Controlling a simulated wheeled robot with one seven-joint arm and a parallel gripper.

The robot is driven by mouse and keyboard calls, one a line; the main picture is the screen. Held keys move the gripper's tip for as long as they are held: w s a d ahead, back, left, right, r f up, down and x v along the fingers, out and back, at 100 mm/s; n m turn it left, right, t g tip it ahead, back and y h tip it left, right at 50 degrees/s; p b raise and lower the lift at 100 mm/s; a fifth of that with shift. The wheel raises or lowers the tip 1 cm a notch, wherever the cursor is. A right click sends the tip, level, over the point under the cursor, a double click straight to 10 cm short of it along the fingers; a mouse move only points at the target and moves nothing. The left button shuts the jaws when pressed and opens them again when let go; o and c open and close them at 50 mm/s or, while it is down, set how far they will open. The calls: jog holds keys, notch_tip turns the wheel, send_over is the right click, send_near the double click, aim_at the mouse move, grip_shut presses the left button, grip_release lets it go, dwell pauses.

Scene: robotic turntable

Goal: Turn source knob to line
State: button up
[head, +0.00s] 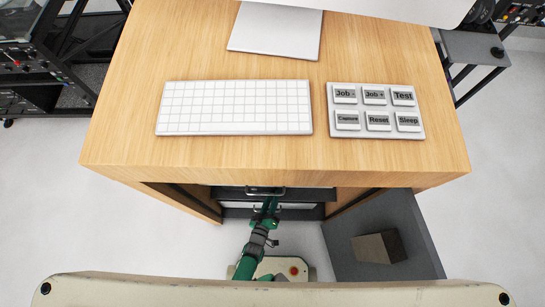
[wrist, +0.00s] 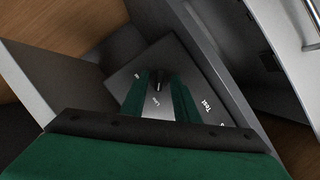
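A dark panel (wrist: 190,75) with white lettering fills the middle of the wrist view, tilted in the picture. A small dark knob (wrist: 159,80) with a light mark stands on it. The word Line shows just below the knob, and Test is to the right. My gripper (wrist: 159,84) has its two green fingers apart, one on each side of the knob. I cannot tell whether they touch it. In the head view my green arm reaches under the desk's front edge; the knob and my fingertips are hidden there.
The wooden desk (head: 240,155) overhangs my arm. On it lie a white keyboard (head: 235,107), a button pad (head: 375,110) and a monitor stand (head: 276,32). A grey open door or panel (head: 375,215) is at lower right. Equipment racks stand at both sides.

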jog(key=v, duration=1)
jog(key=shift+s, duration=0.4)
jog(key=shift+a+r, duration=0.1)
jog(key=s+d+r+m+y, duration=0.1)
jog(key=r+m, duration=0.1)
jog(key=r, duration=1.1)
jog(key=s+d+r+m+y, duration=0.1)
jog(key=s+r+m+y, duration=0.1)
jog(key=r, duration=1.1)
jog(key=s+d+r+m+t+y, duration=0.1)
jog(key=r+m, duration=0.1)
jog(key=r, duration=1.1)
jog(key=shift+s+d+r, duration=0.25)
jog(key=shift+d+r, duration=0.05)
jog(key=shift+r, duration=0.1)
